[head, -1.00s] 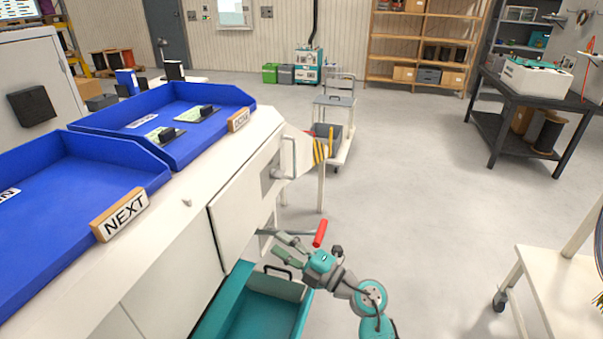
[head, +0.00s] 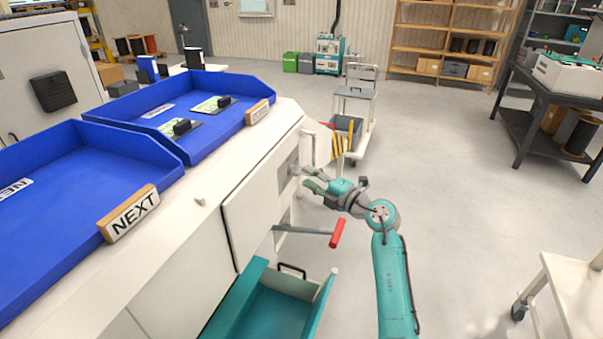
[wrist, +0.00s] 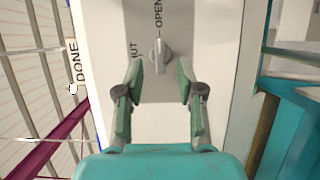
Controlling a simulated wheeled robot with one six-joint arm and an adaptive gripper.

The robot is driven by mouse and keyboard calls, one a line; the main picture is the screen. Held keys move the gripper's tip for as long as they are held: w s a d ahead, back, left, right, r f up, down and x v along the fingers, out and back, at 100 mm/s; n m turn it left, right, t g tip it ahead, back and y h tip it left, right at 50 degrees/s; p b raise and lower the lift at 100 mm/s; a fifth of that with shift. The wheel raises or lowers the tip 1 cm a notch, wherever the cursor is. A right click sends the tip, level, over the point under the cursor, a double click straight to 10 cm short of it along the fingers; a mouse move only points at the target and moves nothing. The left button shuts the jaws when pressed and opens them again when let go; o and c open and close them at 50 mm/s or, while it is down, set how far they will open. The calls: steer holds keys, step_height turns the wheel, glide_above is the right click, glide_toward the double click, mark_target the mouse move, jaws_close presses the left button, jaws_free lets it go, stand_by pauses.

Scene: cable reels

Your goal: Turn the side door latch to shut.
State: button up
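The side door latch is a small grey knob (wrist: 160,54) on a pale panel in the wrist view. Its handle lies in line with the word OPEN (wrist: 158,12) above it. A partly hidden label ending in UT (wrist: 134,50) is to its left. My gripper (wrist: 160,76) is open, with a finger on each side of the knob's lower end and a gap to each. In the head view my gripper (head: 307,180) is at the end of the white bench, by the grey plate (head: 287,170); the knob is hard to make out there.
A red-handled lever (head: 338,232) sticks out below my gripper. A teal drawer (head: 327,300) stands open under it. A white grab handle (head: 310,146) is just above the plate. Blue trays (head: 200,85) sit on the bench top.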

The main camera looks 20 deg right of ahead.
mark_target(295, 171)
steer(key=shift+x, duration=2)
jaws_close()
